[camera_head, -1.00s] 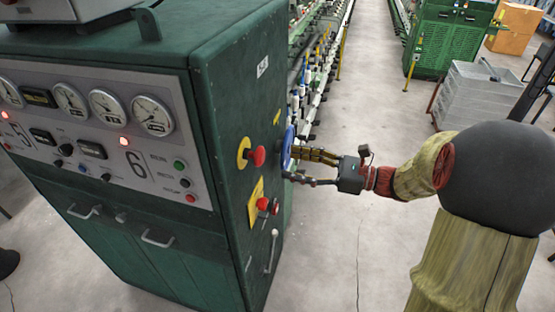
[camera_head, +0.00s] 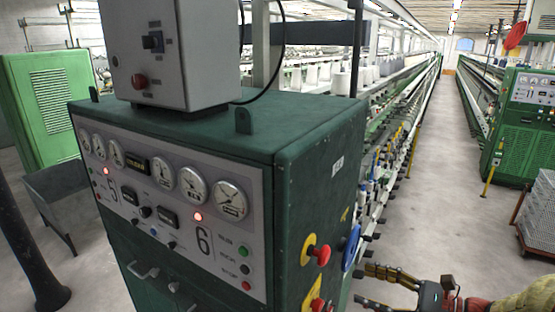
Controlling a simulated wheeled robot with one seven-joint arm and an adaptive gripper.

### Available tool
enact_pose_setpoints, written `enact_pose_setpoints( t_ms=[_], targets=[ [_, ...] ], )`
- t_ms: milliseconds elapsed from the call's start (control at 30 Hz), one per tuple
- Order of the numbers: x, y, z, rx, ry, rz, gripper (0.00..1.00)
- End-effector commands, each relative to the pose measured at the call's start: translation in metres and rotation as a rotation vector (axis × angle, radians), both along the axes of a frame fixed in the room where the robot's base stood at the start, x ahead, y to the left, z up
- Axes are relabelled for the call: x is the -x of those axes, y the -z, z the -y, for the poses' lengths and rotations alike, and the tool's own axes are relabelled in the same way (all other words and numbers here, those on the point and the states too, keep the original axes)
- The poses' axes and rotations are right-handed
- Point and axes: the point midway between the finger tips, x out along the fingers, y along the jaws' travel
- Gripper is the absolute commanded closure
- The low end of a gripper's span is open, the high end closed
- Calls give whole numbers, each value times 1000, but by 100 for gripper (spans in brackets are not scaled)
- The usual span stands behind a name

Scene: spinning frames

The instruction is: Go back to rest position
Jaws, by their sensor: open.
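My gripper (camera_head: 376,287) is at the bottom right of the head view. Its fingers are spread apart and point left toward the green machine cabinet (camera_head: 325,205). They look empty. A blue round part (camera_head: 351,247) on the cabinet's right side is just above and left of the fingertips, with a visible gap. The red button on a yellow base (camera_head: 318,254) is left of it. Part of my arm shows at the lower right corner; the rest is out of the picture.
A grey control box (camera_head: 175,60) stands on the cabinet. The long spinning frame (camera_head: 400,120) runs back behind it. A clear aisle (camera_head: 440,160) lies to its right, with another green machine (camera_head: 520,130) and a grey crate (camera_head: 540,215) beyond. A dark post (camera_head: 25,250) is at the left.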

Motion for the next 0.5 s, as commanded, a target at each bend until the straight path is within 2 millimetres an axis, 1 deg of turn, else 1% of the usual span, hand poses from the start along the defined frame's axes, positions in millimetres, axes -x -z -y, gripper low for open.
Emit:
enact_pose_setpoints(
  t_ms=[33,67,100,167,200,267,300,367,400,500],
  targets=[
    [11,21,-5,69,-32,-19,41],
    [19,34,-8,125,-57,-27,41],
    [33,50,-11,218,-103,-32,41],
    [57,73,-17,371,-188,-26,41],
    [73,90,-22,477,-260,-14,41],
    [97,113,-27,644,-379,19,41],
    [112,128,-28,758,-463,48,41],
    [133,147,-27,932,-598,105,41],
    [145,158,-25,1048,-690,152,41],
    [165,179,-15,1333,-913,290,41]
  ],
)
